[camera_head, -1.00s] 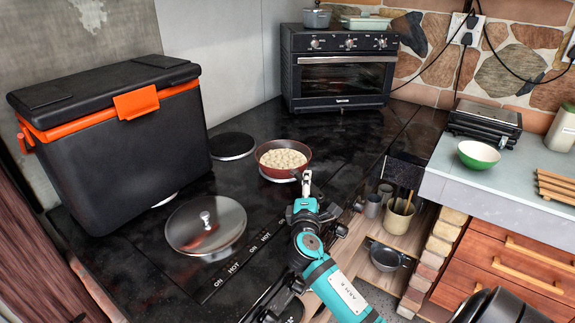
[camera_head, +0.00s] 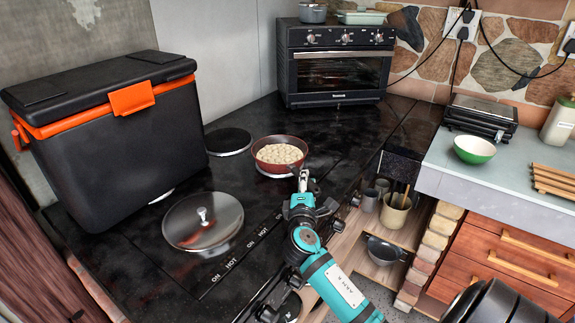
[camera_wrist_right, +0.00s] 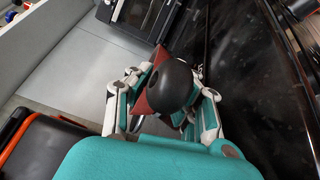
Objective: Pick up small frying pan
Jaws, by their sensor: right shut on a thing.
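The small frying pan (camera_head: 263,160) is red-brown with pale, bumpy food (camera_head: 280,154) inside. It is level at a burner on the black stove top in the head view; I cannot tell whether it touches the burner. My right gripper (camera_head: 303,180) is at the pan's near right side, shut on its handle. In the right wrist view, the black handle end (camera_wrist_right: 171,86) sits between the fingers of my right gripper (camera_wrist_right: 163,108), and red pan parts show behind it. The fingertips are partly hidden. My left gripper is not in view.
A glass lid (camera_head: 190,232) lies on the stove front left. An empty burner (camera_head: 228,141) is left of the pan. A black and orange cooler (camera_head: 120,150) stands at left, an oven (camera_head: 334,75) behind. A counter with a green bowl (camera_head: 474,149) is at right.

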